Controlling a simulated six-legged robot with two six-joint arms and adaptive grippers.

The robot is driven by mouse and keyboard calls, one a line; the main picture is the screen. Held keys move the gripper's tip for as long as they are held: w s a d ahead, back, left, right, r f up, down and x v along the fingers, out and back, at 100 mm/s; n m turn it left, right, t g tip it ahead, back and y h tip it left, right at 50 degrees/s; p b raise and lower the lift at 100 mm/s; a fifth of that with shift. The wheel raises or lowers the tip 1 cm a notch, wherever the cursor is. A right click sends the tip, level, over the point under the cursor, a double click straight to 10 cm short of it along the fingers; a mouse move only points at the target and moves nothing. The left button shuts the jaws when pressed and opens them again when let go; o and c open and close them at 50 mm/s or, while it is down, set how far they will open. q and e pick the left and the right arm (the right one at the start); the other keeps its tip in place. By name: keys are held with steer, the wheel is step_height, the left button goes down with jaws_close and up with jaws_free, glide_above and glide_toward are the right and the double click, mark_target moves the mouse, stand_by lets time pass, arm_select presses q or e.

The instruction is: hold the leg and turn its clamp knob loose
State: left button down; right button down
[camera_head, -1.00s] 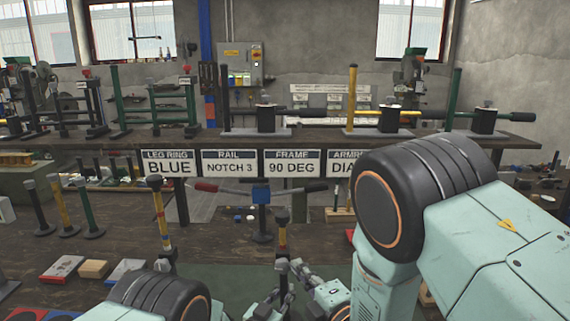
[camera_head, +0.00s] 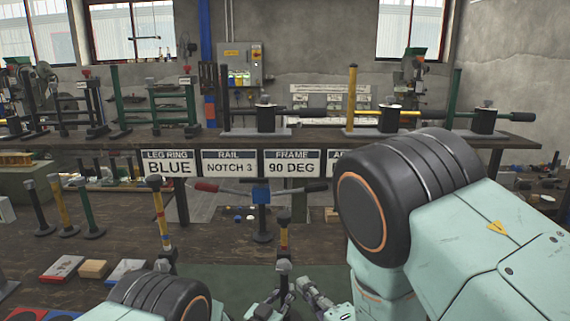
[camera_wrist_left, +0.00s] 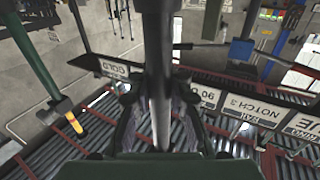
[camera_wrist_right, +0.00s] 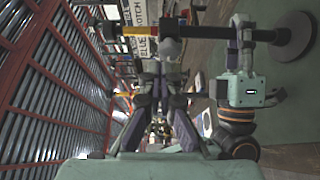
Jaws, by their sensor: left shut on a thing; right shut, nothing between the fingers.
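The leg (camera_head: 284,238) stands upright at the front middle in the head view, with a yellow and red banded upper part and a grey clamp knob (camera_head: 284,267) low on it. In the right wrist view the leg (camera_wrist_right: 200,32) lies across the top, with its round foot (camera_wrist_right: 290,35) at the right and the knob (camera_wrist_right: 166,45) beside the yellow band. My left gripper (camera_wrist_right: 245,42) is shut around the dark tube, which also runs between its fingers in the left wrist view (camera_wrist_left: 160,95). My right gripper (camera_wrist_right: 161,72) is shut and empty, its tips just below the knob; contact is unclear.
A blue-headed stand with a red-and-black handle (camera_head: 261,195) rises behind the leg. Another banded leg (camera_head: 161,215) stands to the left, with several posts beyond. A rack shelf (camera_head: 330,141) with label signs crosses the back. My large right arm covers the right side.

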mark_target(284, 267)
steer(key=shift+s+a, duration=0.2)
steer(key=shift+s, duration=0.05)
steer(key=w+f, duration=0.3)
steer(key=w, duration=0.3)
stand_by(0.6)
steer(key=shift+a+r, duration=0.25)
steer(key=shift+a, duration=0.15)
stand_by(0.9)
steer(key=shift+d+r, duration=0.15)
steer(key=shift+r, duration=0.4)
steer(key=shift+r, duration=0.7)
stand_by(0.4)
